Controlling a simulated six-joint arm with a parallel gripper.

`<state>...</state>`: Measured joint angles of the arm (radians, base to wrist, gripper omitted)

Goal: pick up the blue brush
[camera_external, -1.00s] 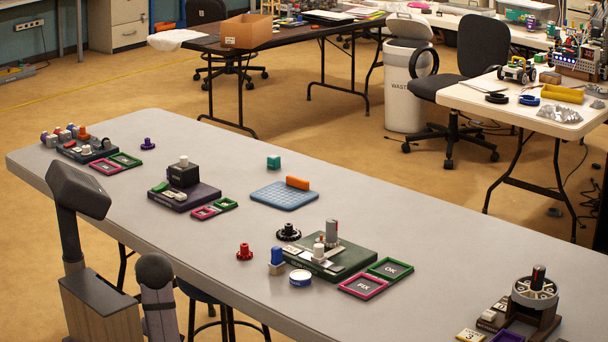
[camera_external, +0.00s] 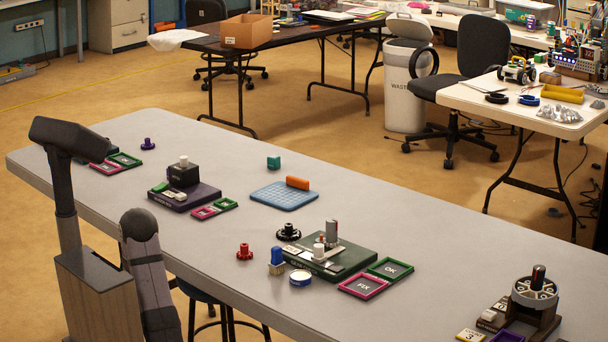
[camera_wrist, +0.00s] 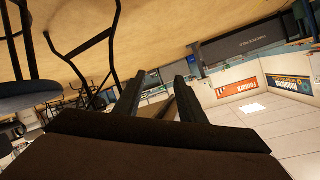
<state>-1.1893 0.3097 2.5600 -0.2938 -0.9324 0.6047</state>
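The blue brush (camera_external: 277,260) appears to be the small upright piece with a blue top and a tan lower part. It stands on the grey table near its front edge in the external view. My gripper (camera_wrist: 160,77) shows in the wrist view with its two dark fingers apart and nothing held between them. It cannot be made out in the external view, where my arm links are at the lower left, well left of the brush. The brush is not seen in the wrist view, which looks out over the room.
Close to the brush are a red knob (camera_external: 244,252), a blue-and-white round tin (camera_external: 300,278), a black knob (camera_external: 288,233) and a dark green station (camera_external: 352,262). A blue grid mat (camera_external: 272,197) lies behind. The grey table (camera_external: 420,235) has free room to the right.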

